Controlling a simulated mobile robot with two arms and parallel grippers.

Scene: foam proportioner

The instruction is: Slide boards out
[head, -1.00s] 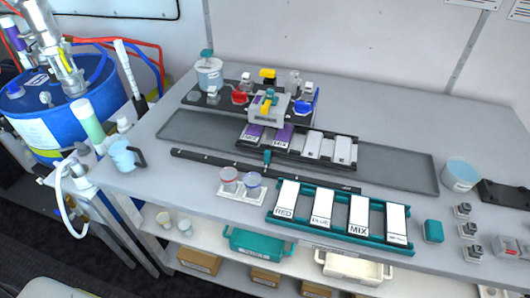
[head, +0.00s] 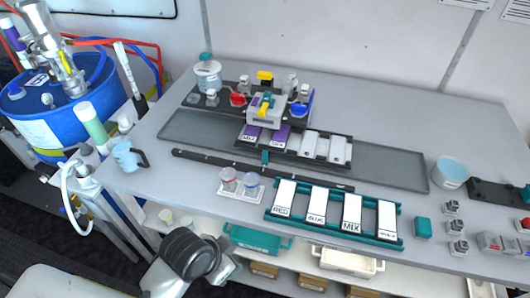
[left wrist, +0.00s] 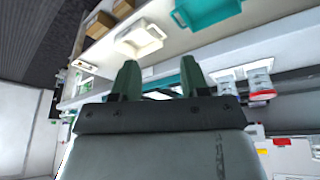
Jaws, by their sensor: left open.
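Several white boards stand side by side in a teal rack (head: 330,229) at the table's front. Three read RED (head: 284,193), BLUE (head: 317,205) and MIX (head: 352,213); the label of the rightmost board (head: 387,220) is too small to read. A dark rack (head: 345,166) behind holds two purple-marked boards (head: 272,137) and two plain white ones (head: 324,147). My left gripper (left wrist: 160,72) is open and empty in the left wrist view, its two fingers apart. In the head view my left arm shows below the table's front edge; its fingers cannot be made out.
Two cups on a white holder (head: 239,191) stand left of the teal rack. A black bar (head: 215,162) lies behind them. A grey device (head: 264,110) stands over the dark rack. Below are a teal bin (head: 258,242) and a white tray (head: 347,262). A bucket (head: 449,173) stands right.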

